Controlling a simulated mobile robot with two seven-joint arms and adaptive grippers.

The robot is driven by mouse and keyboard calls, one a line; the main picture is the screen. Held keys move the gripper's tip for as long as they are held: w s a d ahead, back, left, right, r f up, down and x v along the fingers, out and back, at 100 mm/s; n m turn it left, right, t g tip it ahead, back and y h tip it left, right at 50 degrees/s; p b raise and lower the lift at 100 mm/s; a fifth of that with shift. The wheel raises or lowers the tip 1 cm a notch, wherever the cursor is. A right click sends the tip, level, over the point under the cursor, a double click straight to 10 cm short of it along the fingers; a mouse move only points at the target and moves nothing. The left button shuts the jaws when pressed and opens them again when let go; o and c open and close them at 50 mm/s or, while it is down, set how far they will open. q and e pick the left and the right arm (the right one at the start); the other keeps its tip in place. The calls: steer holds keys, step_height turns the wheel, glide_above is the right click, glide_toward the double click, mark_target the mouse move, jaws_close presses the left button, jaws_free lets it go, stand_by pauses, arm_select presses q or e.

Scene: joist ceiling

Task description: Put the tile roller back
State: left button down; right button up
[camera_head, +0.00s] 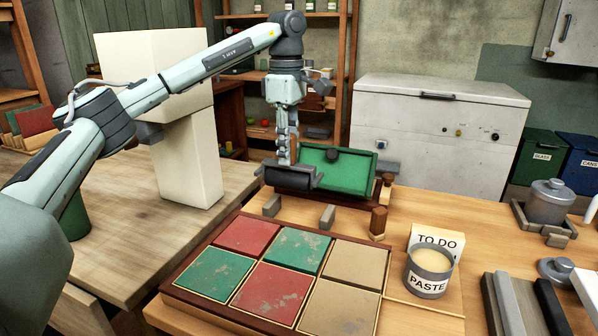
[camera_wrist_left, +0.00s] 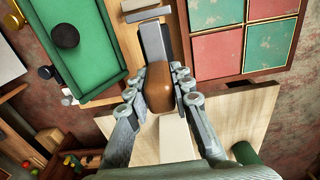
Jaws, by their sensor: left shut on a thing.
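My left gripper (camera_head: 289,163) is low over the back of the workbench, at the back edge of the tile board (camera_head: 190,297). In the left wrist view the gripper (camera_wrist_left: 160,85) is shut around the brown wooden handle of the tile roller (camera_wrist_left: 158,90). The roller's dark grey part points away from the fingers, toward a light grey block (camera_wrist_left: 148,14). In the head view the dark grey roller (camera_head: 291,178) shows below the fingers; its handle is hidden. I cannot tell whether it touches anything beneath. My right gripper is not in view.
A green tray (camera_head: 352,172) with a dark knob stands just right of the gripper. A paste tub (camera_head: 429,272) and TO DO card (camera_head: 436,240) are at right. A white pillar (camera_head: 189,165) stands left.

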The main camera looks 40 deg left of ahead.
mark_target(298, 175)
arm_select(q)
steer(key=shift+w+d+f, duration=0.35)
steer(key=shift+w, duration=0.15)
steer(key=shift+w+d+f, duration=0.35)
steer(key=shift+w, duration=0.15)
steer(key=shift+f, duration=2)
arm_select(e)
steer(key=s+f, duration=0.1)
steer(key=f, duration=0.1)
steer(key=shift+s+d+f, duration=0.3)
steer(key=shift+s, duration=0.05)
arm_select(q)
steer(key=shift+f, duration=0.1)
steer(key=shift+f, duration=0.45)
steer(key=c, duration=1.4)
jaws_free()
steer(key=shift+o, duration=0.3)
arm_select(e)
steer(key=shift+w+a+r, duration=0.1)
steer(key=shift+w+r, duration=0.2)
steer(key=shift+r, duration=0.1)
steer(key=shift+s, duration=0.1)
